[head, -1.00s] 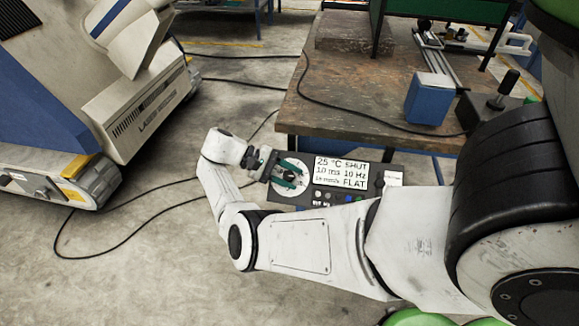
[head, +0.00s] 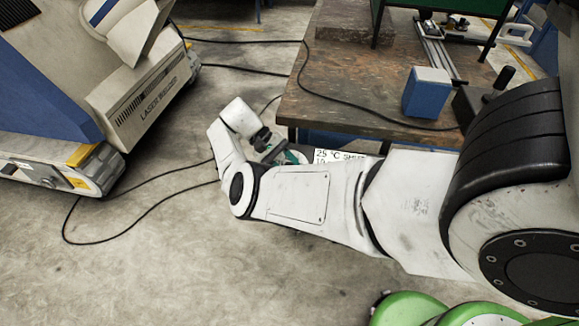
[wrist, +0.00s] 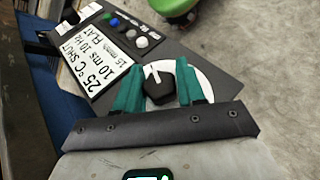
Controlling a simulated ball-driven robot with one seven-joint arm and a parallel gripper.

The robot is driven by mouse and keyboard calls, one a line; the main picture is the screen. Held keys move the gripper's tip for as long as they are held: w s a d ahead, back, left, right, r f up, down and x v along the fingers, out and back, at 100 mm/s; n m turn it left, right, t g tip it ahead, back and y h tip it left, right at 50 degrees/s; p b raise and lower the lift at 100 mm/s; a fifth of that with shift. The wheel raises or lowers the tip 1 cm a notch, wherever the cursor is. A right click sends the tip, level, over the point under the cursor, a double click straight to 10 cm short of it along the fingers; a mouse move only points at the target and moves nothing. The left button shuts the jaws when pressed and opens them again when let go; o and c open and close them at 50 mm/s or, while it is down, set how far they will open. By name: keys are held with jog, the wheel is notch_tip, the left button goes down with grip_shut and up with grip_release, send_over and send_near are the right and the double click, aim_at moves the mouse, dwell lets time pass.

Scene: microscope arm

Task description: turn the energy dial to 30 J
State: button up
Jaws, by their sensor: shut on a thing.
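The energy dial is a black faceted knob (wrist: 159,90) with a white pointer mark, set on a white disc (wrist: 205,83) in the wrist view. The mark lies toward the upper left of the knob in that view. My gripper (wrist: 160,78) has its teal fingers on both sides of the knob and is shut on it. In the head view my gripper (head: 283,155) is at the panel's left end, and the knob is hidden. The panel's display (wrist: 97,66) reads 25 °C SHUT, 10 ms 10 Hz, 15 mm/s FLAT. The scale numbers on the disc are not readable.
Several coloured buttons (wrist: 126,33) sit beside the display. A worn workbench (head: 350,85) with a blue box (head: 427,93) stands behind the panel. A laser welder (head: 125,90) stands at left. Black cables cross the open floor.

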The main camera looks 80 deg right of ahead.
jog(key=shift+s+a+f, duration=0.1)
jog(key=shift+f, duration=0.1)
jog(key=o, duration=1)
jog(key=shift+r, duration=0.1)
jog(key=shift+c, duration=0.2)
jog(key=v, duration=1.1)
jog(key=shift+p, duration=0.4)
